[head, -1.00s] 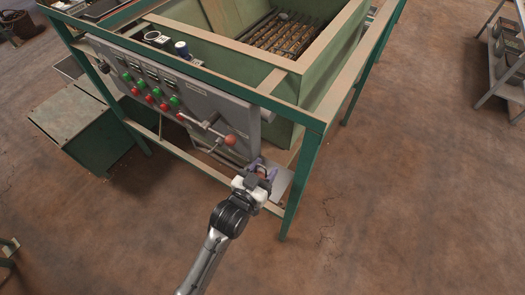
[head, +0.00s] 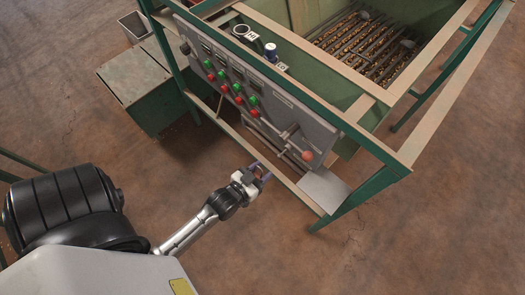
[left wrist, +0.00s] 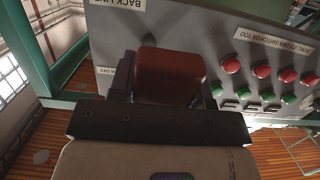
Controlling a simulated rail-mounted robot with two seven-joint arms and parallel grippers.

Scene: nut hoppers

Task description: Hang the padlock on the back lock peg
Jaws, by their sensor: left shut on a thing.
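In the left wrist view the gripper is shut on a dull red block-shaped body, the padlock (left wrist: 170,76). Its shackle is hidden there, and the padlock is too small to make out in the head view. The panel fills the left wrist view behind it, upside down, with a label reading "BACK LIN…" (left wrist: 122,8). I cannot make out the back lock peg. My right gripper is not in view.
Red and green buttons (head: 238,92) line the panel. A green frame leg (head: 355,200) and a flat grey plate (head: 323,190) stand right of my gripper. The brown floor (head: 420,240) in front is open.

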